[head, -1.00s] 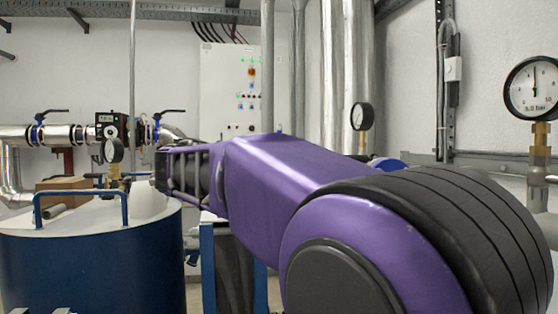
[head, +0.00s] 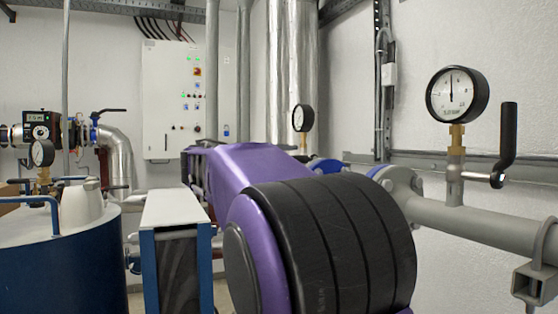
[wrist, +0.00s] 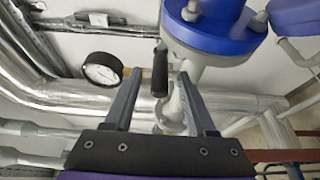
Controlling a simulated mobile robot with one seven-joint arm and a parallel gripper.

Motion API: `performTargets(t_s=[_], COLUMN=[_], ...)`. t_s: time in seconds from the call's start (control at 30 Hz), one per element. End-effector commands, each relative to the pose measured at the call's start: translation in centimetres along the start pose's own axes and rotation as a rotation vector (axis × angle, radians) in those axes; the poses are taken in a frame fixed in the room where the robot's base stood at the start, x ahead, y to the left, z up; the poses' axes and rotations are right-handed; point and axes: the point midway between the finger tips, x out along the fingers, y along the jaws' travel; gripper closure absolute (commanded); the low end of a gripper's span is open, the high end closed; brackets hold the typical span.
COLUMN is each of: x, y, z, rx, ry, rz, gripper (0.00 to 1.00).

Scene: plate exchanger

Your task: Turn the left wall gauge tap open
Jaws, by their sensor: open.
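Two wall gauges show on the right side of the head view. The left one (head: 303,118) is farther off, and my arm hides what is below it. The right one (head: 458,95) is nearer, with a black-handled tap (head: 508,137) beside its stem, handle upright. In the wrist view my gripper (wrist: 159,75) is open and empty. A black tap handle (wrist: 160,68) appears between its fingertips; I cannot tell how deep it sits between them. A white-faced gauge (wrist: 102,68) lies just left of the left finger. My gripper is hidden in the head view.
A blue flanged part (wrist: 212,30) is close beyond the right finger. Silvery pipes (wrist: 75,92) run behind the gauge. In the head view a grey pipe (head: 475,222) runs along the right wall, and a blue tank (head: 60,260) stands at left.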

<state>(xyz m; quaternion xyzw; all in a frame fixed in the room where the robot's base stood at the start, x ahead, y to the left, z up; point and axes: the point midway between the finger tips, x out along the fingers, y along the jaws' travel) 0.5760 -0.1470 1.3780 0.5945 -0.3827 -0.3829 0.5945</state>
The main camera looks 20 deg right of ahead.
Motion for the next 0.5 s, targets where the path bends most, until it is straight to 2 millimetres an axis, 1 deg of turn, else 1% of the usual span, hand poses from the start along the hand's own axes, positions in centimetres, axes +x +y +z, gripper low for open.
performTargets(t_s=[0.03, 0.2, 0.5], x=[0.7, 1.9, 2.0], y=[0.0, 0.0, 0.0], z=[0.1, 0.0, 0.0], rx=[-0.001, -0.001, 0.000], ry=[-0.003, -0.001, 0.000], rz=[0.000, 0.000, 0.000], gripper=[0.44, 0.44, 0.44])
